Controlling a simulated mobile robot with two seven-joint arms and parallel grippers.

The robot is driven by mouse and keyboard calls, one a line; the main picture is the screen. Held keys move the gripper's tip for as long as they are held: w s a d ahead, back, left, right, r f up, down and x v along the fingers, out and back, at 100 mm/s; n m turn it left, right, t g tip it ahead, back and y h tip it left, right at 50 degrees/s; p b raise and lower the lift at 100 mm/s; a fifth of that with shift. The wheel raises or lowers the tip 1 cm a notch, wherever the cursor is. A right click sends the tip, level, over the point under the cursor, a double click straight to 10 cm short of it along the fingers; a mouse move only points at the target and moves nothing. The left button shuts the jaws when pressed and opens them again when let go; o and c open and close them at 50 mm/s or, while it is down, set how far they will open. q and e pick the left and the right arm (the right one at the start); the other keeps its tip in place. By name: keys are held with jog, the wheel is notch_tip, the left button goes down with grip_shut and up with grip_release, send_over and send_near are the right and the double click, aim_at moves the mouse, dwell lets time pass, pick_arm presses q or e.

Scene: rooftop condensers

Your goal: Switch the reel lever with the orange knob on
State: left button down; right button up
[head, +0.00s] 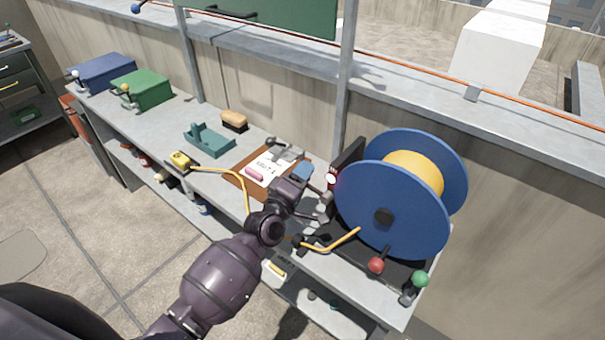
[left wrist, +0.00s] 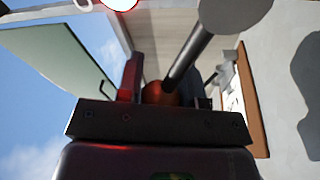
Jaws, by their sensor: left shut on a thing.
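The reel, with blue flanges (head: 390,212) and yellow cable (head: 413,174), stands at the right end of the bench. My left gripper (head: 322,207) is at the reel's left side. In the left wrist view, the orange knob (left wrist: 160,93) sits between the fingers of my left gripper (left wrist: 163,88), which is shut on it. A dark lever rod (left wrist: 188,58) runs from the knob to a grey round part (left wrist: 235,12). In the head view the orange knob is hidden by the gripper. My right gripper is not in view.
A red knob (head: 376,265) and a green-knobbed lever (head: 420,279) stand at the reel's front. A white round part with a red rim (head: 331,179) is close to my gripper. A clipboard (head: 240,182), yellow cable and teal holder (head: 210,144) lie to the left along the bench.

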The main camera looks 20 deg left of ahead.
pick_arm(q)
jog(key=c, duration=0.8)
grip_release()
jog(key=shift+d, duration=0.1)
jog(key=shift+o, duration=0.2)
jog(key=v, duration=1)
jog(key=shift+s+b, duration=0.4)
jog(key=s+a+f+m+g+y, duration=0.2)
jog(key=s+a+f+m+g, duration=0.1)
jog(key=s+f+m, duration=0.3)
jog(key=s+a+f+m+g+y, duration=0.2)
jog(key=s+a+f+m+g, duration=0.2)
jog(key=s+f+m, duration=0.3)
jog(key=s+a+f, duration=0.1)
jog(key=s, duration=0.3)
jog(key=shift+s+f+g+y, duration=0.25)
jog(key=shift+f+g+y, duration=0.05)
jog(key=shift+f, duration=0.1)
